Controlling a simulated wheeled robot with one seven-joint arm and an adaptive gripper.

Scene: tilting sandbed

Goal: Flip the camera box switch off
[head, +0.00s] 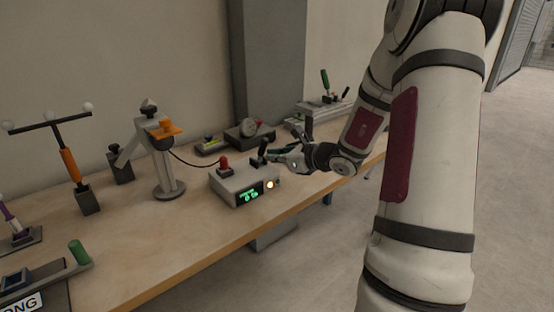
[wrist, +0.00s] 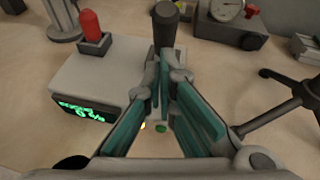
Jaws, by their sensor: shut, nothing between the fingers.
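A light grey box (head: 244,183) with a green lit display (head: 249,194) and a glowing yellowish lamp (head: 270,184) sits near the table's front edge. I take it as the camera box. On top are a red knob (head: 224,162) and a black lever (head: 263,148), which stands up. The box (wrist: 98,75), red knob (wrist: 90,27) and black lever (wrist: 165,28) also show in the wrist view. My gripper (wrist: 165,75) is shut and empty, its fingertips close to the lever's lower end; I cannot tell whether they touch it. It also shows beside the box's right side in the head view (head: 276,154).
A stand with an orange top (head: 166,130) is behind the box at left, with a cable running toward the box. A dark gauge unit (head: 249,132) stands behind. Bare table lies left of the box.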

